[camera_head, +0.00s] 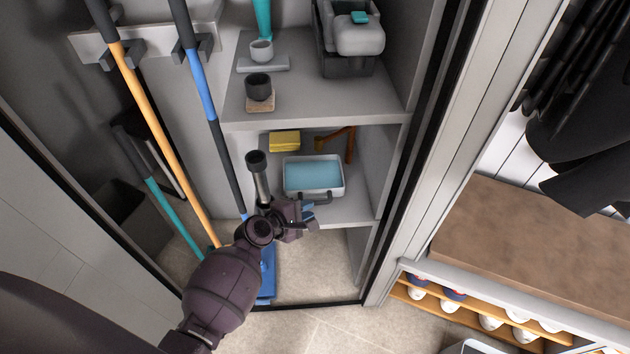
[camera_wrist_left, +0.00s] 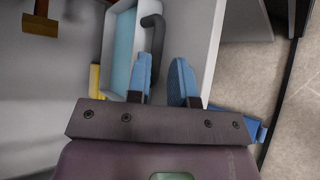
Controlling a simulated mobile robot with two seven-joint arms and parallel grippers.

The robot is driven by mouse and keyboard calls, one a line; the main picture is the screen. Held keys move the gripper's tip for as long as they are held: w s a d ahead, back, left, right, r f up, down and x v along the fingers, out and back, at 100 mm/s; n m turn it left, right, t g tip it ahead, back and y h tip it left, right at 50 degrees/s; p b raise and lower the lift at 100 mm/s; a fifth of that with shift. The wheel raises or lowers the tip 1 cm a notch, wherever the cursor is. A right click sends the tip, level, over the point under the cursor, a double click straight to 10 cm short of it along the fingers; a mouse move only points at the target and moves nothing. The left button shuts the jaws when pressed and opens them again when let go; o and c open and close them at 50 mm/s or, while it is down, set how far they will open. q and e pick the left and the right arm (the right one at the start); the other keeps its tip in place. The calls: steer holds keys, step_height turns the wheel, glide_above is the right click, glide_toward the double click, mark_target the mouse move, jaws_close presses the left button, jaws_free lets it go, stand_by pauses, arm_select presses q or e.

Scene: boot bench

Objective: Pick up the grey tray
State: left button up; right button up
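The grey tray (camera_head: 287,187) sits on a shelf inside the open cabinet. It is shallow, with a pale grey rim, a light blue inside and a dark handle (camera_head: 316,199) on its front side. My left gripper (camera_head: 309,214) is just in front of the handle. In the left wrist view, the tray (camera_wrist_left: 108,42) and its handle (camera_wrist_left: 157,35) lie beyond the fingertips. The blue fingers (camera_wrist_left: 166,65) are apart with nothing between them; the left finger overlaps the handle's near end, and I cannot tell whether they touch. My right gripper is not in view.
A yellow block (camera_head: 284,141) and a brown-handled tool (camera_head: 338,138) are behind the tray. A dark upright tube (camera_head: 258,175) stands left of it. The shelf above (camera_head: 310,108) and the cabinet's right wall (camera_head: 385,165) bound the space. Long-handled tools (camera_head: 205,90) hang at left.

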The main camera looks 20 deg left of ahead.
mark_target(318, 203)
arm_select(q)
steer(key=shift+b+x, duration=0.95)
steer(key=shift+x, duration=1.65)
steer(key=shift+w+a, duration=0.1)
steer(key=shift+w, duration=0.1)
steer(key=shift+c, duration=0.5)
jaws_close()
